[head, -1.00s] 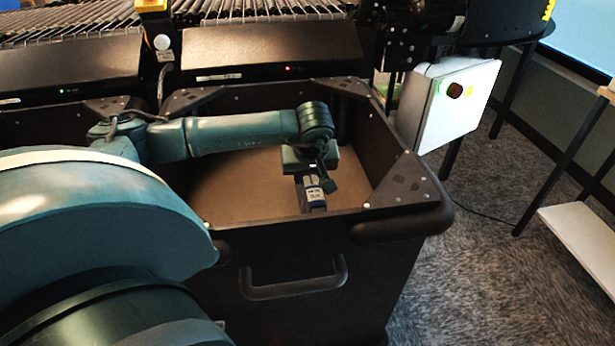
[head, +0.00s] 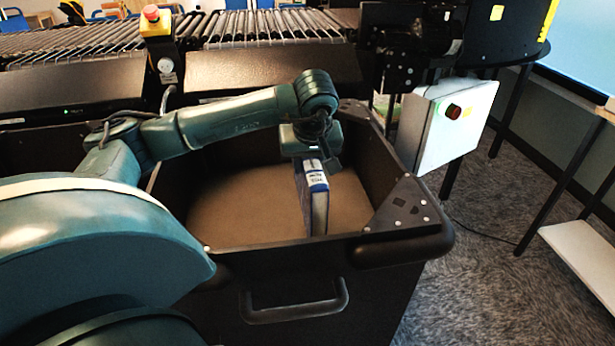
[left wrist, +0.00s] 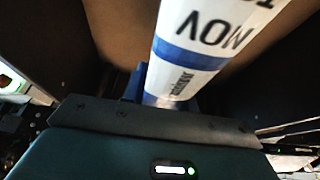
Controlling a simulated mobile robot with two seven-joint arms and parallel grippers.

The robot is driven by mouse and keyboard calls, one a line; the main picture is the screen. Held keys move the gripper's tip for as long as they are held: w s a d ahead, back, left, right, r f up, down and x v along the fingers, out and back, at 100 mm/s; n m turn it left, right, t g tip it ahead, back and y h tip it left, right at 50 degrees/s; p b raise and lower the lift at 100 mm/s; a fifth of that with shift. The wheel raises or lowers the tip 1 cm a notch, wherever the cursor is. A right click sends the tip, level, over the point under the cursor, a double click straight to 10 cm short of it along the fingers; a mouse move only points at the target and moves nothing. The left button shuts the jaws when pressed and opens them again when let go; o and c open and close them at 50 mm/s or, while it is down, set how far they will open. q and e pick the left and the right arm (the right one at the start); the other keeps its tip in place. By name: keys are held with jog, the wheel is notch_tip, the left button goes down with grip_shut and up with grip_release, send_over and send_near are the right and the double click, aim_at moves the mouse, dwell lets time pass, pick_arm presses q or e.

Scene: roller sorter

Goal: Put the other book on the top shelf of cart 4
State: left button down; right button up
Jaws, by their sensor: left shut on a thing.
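A blue and white book (head: 315,205) hangs upright, spine up, from my left gripper (head: 312,160) inside the black bin (head: 285,245). The gripper is shut on its upper end. In the left wrist view the book's white and blue spine (left wrist: 205,45) with dark lettering is close up against the gripper (left wrist: 150,110). The fingers are mostly hidden there. Cart 4 cannot be made out by any label. My right gripper is not in view.
A roller conveyor (head: 270,28) runs behind the bin. A grey-white control box (head: 450,125) stands close to the bin's right back corner. A white shelf (head: 580,245) on dark posts is at the right, with open carpet (head: 460,270) between.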

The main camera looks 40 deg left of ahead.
pick_arm(q)
jog(key=shift+r, duration=0.35)
